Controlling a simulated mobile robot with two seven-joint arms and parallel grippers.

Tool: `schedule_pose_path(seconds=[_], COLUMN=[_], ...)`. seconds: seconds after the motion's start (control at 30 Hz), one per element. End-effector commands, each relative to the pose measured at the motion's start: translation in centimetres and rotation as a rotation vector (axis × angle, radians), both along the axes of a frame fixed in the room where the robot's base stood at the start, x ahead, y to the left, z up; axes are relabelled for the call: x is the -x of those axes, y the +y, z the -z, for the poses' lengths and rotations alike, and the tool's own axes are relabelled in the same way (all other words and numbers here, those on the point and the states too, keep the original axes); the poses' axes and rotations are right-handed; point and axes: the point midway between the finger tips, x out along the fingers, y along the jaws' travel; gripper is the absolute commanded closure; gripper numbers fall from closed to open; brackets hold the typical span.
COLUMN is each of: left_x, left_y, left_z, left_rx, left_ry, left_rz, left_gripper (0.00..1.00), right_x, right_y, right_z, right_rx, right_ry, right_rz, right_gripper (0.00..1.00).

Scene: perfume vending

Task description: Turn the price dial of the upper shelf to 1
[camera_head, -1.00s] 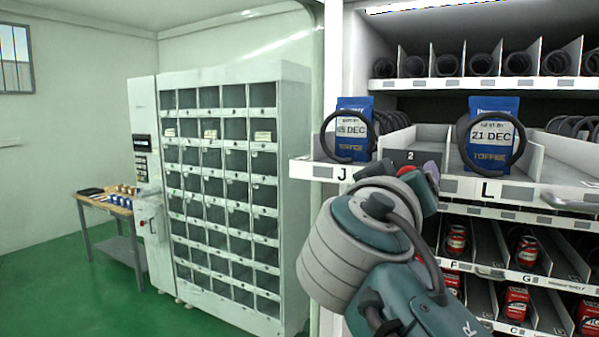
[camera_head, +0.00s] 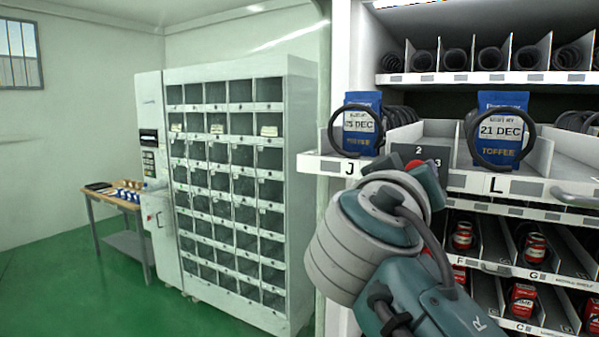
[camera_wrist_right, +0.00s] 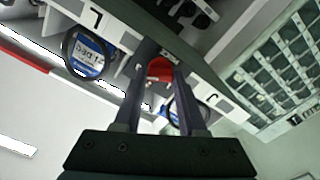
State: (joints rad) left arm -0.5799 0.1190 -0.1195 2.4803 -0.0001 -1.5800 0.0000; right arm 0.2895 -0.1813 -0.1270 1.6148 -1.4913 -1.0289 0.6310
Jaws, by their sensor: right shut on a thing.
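The upper shelf of the open vending machine (camera_head: 470,183) carries letters J and L on its front edge. Between them stands a dark grey number plate (camera_head: 405,142), with a 2 and, lower right, a 3 showing. My right gripper (camera_head: 428,168) is at the shelf front just below this plate, mostly hidden by my wrist. In the right wrist view my right gripper (camera_wrist_right: 160,75) has its fingers on a red piece (camera_wrist_right: 160,68), which seems to be the price dial's knob. The dial's pointer and setting cannot be made out. My left gripper is out of view.
Blue toffee bags stand in spirals at J (camera_head: 362,125) and L (camera_head: 501,130). A locker cabinet (camera_head: 235,185) and a wooden table (camera_head: 118,207) stand left. Green floor in front is clear.

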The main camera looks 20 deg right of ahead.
Motion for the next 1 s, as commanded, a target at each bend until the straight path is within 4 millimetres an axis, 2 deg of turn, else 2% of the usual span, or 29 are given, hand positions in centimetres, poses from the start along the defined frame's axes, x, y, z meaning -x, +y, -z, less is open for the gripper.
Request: schedule_pose_path(seconds=[0.37, 1.0], left_x=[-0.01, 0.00], left_y=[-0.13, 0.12], left_z=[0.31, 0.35], left_rx=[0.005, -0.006], left_ry=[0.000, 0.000], left_rz=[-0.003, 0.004], left_gripper=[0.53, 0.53], right_x=[-0.02, -0.08], right_y=[0.01, 0.06], right_z=[0.08, 0.02], right_rx=[0.061, 0.429], right_ry=[0.070, 0.501], right_rz=[-0.001, -0.001], right_gripper=[1.00, 1.00])
